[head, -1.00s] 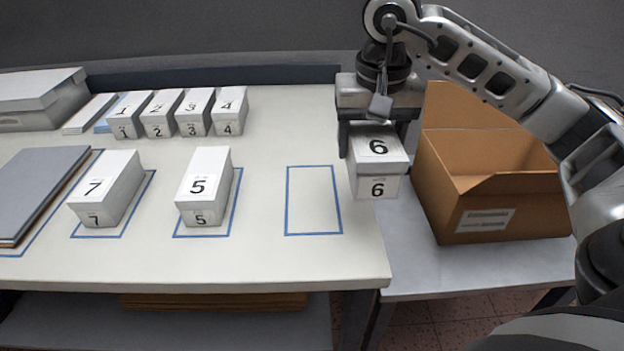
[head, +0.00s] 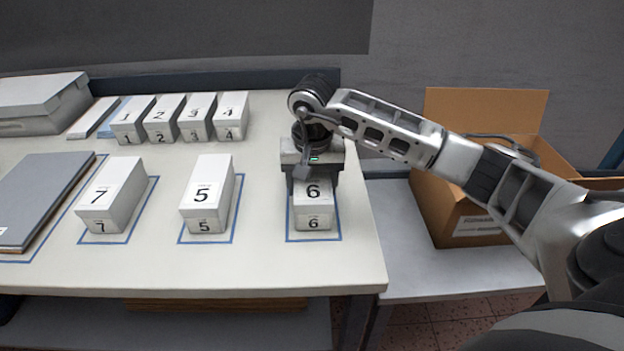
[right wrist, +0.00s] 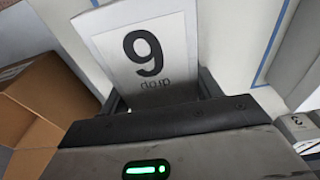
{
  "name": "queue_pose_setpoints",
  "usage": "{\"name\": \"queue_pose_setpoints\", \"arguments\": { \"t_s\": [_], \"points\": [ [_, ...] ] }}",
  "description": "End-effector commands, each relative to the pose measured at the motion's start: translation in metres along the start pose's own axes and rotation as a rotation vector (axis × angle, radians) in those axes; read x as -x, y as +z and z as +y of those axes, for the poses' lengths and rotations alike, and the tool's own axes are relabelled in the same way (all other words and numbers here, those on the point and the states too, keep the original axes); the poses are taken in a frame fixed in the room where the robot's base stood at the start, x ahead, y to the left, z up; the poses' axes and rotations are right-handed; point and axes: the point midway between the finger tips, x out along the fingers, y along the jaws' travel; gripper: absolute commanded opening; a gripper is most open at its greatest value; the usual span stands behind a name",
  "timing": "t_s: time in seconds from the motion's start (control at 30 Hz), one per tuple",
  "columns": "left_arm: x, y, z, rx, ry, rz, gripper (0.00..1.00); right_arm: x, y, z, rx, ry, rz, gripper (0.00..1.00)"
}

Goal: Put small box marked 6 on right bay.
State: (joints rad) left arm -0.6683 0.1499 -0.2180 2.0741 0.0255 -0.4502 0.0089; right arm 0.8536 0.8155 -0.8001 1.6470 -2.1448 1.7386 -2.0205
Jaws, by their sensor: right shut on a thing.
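The small white box marked 6 (head: 313,208) is at the right bay, a blue outlined rectangle (head: 314,241) on the white table. In the head view the box lies within the outline, and the far end of the bay is hidden by my right gripper and arm. My right gripper (head: 314,184) is shut on the box from above, a finger on each side. In the right wrist view the box (right wrist: 150,52) appears upside down between the fingers (right wrist: 162,92). I cannot tell whether its base touches the table. My left gripper is not in view.
Boxes marked 5 (head: 207,195) and 7 (head: 112,196) stand in outlined bays to the left. Several small numbered boxes (head: 195,117) line the back. A grey folder (head: 38,198) lies at far left. An open cardboard box (head: 440,205) stands on a lower surface at right.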

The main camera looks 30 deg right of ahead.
Motion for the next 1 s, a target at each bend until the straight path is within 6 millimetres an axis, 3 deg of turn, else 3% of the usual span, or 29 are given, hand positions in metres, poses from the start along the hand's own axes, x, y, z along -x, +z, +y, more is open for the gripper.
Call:
{"name": "queue_pose_setpoints", "arguments": {
  "t_s": [0.33, 0.37, 0.4, 0.43, 0.8, 1.0],
  "points": [
    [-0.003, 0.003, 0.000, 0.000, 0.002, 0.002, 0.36, -0.004, 0.000, 0.000, 0.000, -0.002, 0.002, 0.36],
    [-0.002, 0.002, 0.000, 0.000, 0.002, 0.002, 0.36, -0.003, 0.000, 0.000, 0.000, -0.001, 0.001, 0.72],
    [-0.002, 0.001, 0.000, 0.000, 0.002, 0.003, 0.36, -0.003, 0.000, 0.000, 0.000, -0.001, 0.001, 0.83],
    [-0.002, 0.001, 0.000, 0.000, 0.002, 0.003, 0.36, -0.003, 0.000, 0.000, 0.000, -0.001, 0.001, 0.85],
    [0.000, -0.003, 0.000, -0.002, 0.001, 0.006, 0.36, 0.004, -0.001, -0.001, 0.000, -0.003, 0.002, 0.85],
    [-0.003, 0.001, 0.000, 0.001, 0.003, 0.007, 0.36, 0.039, -0.001, -0.001, 0.001, -0.005, 0.006, 0.85]
  ]
}}
